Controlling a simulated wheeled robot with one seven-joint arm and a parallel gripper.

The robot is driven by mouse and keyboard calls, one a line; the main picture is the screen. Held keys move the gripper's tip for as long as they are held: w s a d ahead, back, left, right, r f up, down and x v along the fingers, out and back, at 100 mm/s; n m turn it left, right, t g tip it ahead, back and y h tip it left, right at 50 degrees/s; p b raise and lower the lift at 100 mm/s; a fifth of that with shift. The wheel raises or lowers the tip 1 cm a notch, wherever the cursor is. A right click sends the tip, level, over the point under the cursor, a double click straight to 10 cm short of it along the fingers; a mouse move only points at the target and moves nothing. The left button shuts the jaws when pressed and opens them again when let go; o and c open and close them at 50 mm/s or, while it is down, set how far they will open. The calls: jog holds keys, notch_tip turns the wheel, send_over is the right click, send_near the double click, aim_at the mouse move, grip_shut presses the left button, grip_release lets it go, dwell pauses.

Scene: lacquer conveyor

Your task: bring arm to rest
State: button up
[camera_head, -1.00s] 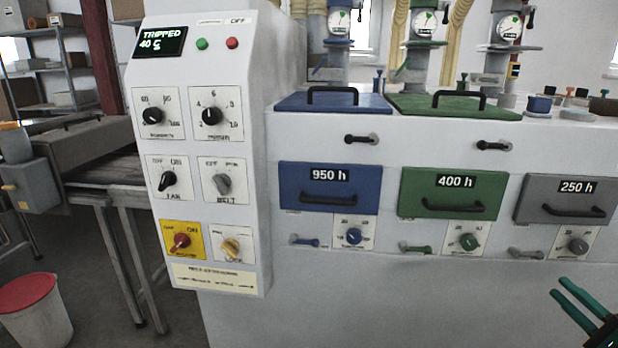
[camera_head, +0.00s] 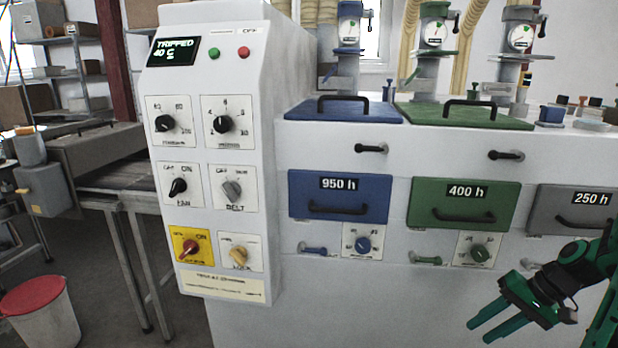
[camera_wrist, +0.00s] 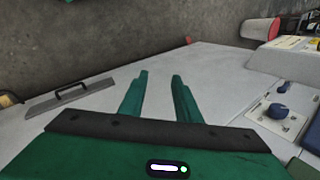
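My gripper (camera_head: 486,327) is green and shows at the lower right of the head view, in front of the white machine front, below the green and grey drawers. Its two fingers point to the left and are apart, with nothing between them. In the wrist view my gripper (camera_wrist: 158,78) also shows both fingers spread and empty, with the white machine surface behind them. The fingers do not appear to touch anything.
A white control panel (camera_head: 210,285) with knobs and a "TRIPPED" display (camera_head: 174,50) stands at left. Blue (camera_head: 340,194), green (camera_head: 466,203) and grey (camera_head: 582,210) drawers line the machine. A red-lidded bin (camera_head: 34,297) stands on the floor at lower left.

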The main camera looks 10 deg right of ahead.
jog(key=s+a+r+g+h, duration=0.1)
jog(key=s+a+r+h, duration=0.1)
jog(key=s+a+r, duration=0.2)
jog(key=s+a+r+g+h, duration=0.2)
jog(key=s+a+r, duration=0.3)
jog(key=s+r, duration=0.4)
jog(key=shift+s+a+r+n+h, duration=0.35)
jog(key=shift+s+h, duration=0.35)
jog(key=shift+s, duration=0.55)
jog(key=shift+w+d, duration=0.1)
jog(key=shift+w+f, duration=0.25)
jog(key=shift+w, duration=0.25)
